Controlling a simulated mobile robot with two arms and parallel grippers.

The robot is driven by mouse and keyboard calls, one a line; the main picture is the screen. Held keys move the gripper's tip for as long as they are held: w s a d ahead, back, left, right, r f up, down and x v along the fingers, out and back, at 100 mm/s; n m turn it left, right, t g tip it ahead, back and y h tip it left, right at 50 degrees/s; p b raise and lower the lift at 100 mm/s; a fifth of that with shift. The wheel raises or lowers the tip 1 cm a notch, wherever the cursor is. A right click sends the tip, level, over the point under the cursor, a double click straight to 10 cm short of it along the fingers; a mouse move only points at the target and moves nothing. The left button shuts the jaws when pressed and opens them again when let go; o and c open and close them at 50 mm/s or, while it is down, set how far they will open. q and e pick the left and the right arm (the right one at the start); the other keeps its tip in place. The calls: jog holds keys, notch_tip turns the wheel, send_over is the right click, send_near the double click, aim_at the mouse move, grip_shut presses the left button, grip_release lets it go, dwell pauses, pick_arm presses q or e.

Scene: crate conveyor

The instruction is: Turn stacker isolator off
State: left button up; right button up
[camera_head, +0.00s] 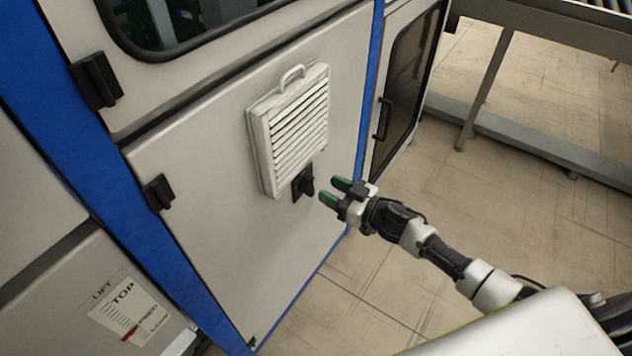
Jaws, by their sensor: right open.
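The isolator (304,184) is a small black rotary switch on the grey cabinet panel (215,215), just below the right lower corner of a white louvred vent. Its knob sticks out towards the right; I cannot read its setting or any marks. My right gripper (335,191), with green fingertips, is open and empty. Its fingers point left at the switch, a short way to the right of the knob, with a visible gap between them. My left gripper is not in view.
The white louvred vent (292,128) with a handle stands out from the panel above the switch. Blue posts (371,75) frame the cabinet. A dark-windowed door (408,85) is behind to the right. A metal frame (490,85) stands at the upper right. The tiled floor (530,200) is open.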

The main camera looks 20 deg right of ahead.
aim_at(313, 180)
jog(key=x, duration=0.4)
jog(key=shift+w+f, duration=0.1)
jog(key=shift+f, duration=0.05)
jog(key=shift+w+a, duration=0.3)
jog(key=shift+w, duration=0.05)
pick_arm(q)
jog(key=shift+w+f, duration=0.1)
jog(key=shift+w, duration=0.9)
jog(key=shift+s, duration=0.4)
pick_arm(e)
grip_shut()
